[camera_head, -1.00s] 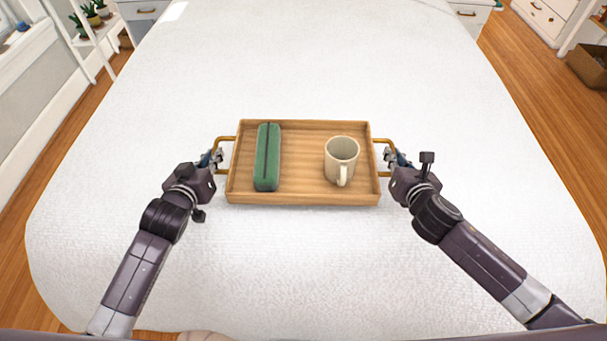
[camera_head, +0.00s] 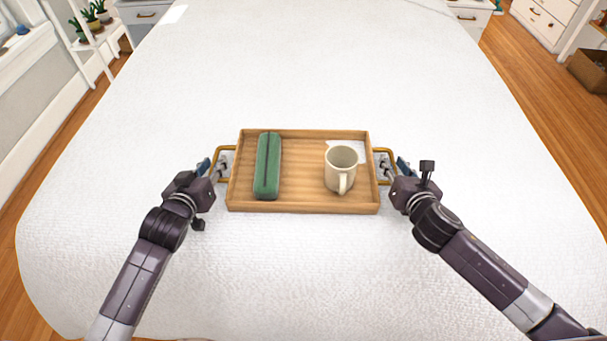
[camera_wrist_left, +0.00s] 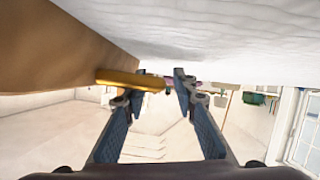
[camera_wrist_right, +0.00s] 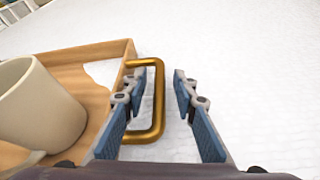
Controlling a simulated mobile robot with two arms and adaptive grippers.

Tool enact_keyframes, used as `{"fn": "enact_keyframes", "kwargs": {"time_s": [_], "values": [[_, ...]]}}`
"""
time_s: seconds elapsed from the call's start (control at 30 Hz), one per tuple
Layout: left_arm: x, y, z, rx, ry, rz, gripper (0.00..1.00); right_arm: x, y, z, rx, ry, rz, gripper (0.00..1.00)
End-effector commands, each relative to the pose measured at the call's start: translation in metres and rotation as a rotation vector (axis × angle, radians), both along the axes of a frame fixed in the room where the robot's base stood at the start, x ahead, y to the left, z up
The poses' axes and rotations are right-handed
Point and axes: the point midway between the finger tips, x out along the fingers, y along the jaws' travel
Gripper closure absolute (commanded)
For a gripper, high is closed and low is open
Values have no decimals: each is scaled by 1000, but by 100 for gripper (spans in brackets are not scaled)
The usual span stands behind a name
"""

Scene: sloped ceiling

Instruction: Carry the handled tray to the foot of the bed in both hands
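The wooden handled tray (camera_head: 305,207) sits on the white bed (camera_head: 300,270), and a green oblong case (camera_head: 267,166) and a cream mug (camera_head: 340,172) stand in it. My left gripper (camera_head: 218,168) is at the left brass handle (camera_head: 223,149). In the left wrist view its fingers (camera_wrist_left: 158,90) are apart, with the handle (camera_wrist_left: 130,78) reaching in by one fingertip. My right gripper (camera_head: 388,168) is at the right brass handle (camera_head: 387,151). In the right wrist view its fingers (camera_wrist_right: 158,88) are apart, with the handle bar (camera_wrist_right: 159,95) between them, not gripped.
A white patch (camera_head: 345,148) shows on the tray floor behind the mug; I cannot tell what it is. The bed is clear around the tray. A plant stand (camera_head: 95,45) is at the far left, and a brown box (camera_head: 588,68) is at the right.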

Motion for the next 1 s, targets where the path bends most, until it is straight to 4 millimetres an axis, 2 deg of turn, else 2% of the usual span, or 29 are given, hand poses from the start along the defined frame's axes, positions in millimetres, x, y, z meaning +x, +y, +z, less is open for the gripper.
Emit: {"fn": "enact_keyframes", "kwargs": {"time_s": [0.37, 0.57, 0.8, 1.0], "values": [[-6, 0, 2, -2, 0, -1, 73, 0, 1, 0, 1, 0, 2, 73], [-33, 2, 12, -1, 1, -2, 73, 0, 1, 0, 2, 0, 1, 73], [-76, 7, 29, 0, 2, -1, 73, 0, 1, 0, 2, 0, 1, 73], [-100, 10, 40, 0, 1, -1, 73, 0, 1, 0, 2, 0, 1, 73]]}}
